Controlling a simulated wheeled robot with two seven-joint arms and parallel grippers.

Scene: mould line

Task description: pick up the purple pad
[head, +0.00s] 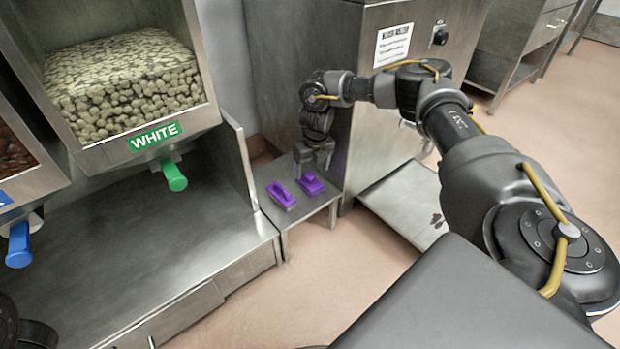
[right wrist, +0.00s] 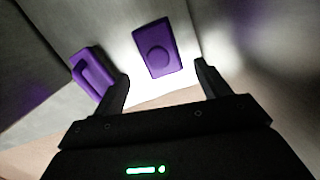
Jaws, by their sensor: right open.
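Two purple items lie side by side on a small low metal shelf (head: 306,217). The one on the right, a flat block with a round knob on top, looks like the purple pad (head: 311,185); it also shows in the right wrist view (right wrist: 168,36). The left one is a purple block with a long raised handle (head: 281,195), seen in the right wrist view too (right wrist: 88,72). My right gripper (head: 314,168) is open just above the pad, pointing down. In the wrist view the pad appears between and beyond its fingers (right wrist: 160,82), apart from them. My left gripper is not seen.
A steel cabinet (head: 385,130) stands close to the right of the shelf. A dispenser labelled WHITE (head: 155,136), with a green handle (head: 174,176), and a steel counter (head: 170,255) are at the left. A blue handle (head: 19,245) is at the far left.

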